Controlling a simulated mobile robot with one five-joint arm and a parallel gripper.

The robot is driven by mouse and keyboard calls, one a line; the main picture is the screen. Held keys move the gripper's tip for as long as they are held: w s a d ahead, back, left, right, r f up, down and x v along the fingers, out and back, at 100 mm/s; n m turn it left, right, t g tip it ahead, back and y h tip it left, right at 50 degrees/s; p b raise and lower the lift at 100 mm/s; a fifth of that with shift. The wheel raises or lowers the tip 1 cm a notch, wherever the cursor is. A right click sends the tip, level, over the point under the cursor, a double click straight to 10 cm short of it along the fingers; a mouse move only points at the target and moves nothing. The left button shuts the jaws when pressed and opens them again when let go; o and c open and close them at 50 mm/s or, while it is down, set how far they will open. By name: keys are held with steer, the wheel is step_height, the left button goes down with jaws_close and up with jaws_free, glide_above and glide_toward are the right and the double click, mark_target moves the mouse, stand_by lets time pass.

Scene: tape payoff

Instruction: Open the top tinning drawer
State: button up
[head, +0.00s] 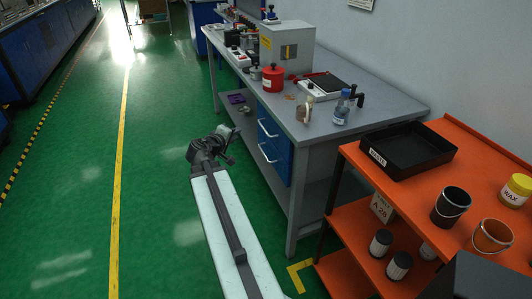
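A blue drawer unit (283,160) hangs under the front of the grey bench, with two pale bar handles, one above the other. The top drawer (273,120) looks closed, with its handle (267,130) on its front. The lower drawer below it, with its own handle (267,153), also looks closed. No label on the drawers can be read. My gripper (234,146) is to the left of the drawers, over the green floor, apart from the handles. It is small and dark here, and I cannot tell whether its fingers are apart.
The bench top (375,110) carries a red can (273,78), a grey box (287,45), a blue bottle (342,107) and other tools. An orange cart (365,170) with a black tray (410,166) stands close on the right. Green floor (150,190) is clear to the left.

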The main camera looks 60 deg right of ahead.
steer(key=n+h+b, duration=0.1)
steer(key=h+b, duration=0.1)
steer(key=b, duration=0.4)
glide_toward(264, 129)
steer(key=w+d+f, duration=0.1)
steer(key=d+f, duration=0.1)
steer(key=shift+n, duration=0.3)
steer(key=x, duration=0.5)
steer(key=r+x, duration=0.1)
steer(key=x, duration=0.2)
steer(key=shift+s+d+b, duration=0.2)
steer(key=shift+b, duration=0.2)
steer(key=shift+r, duration=0.1)
jaws_close()
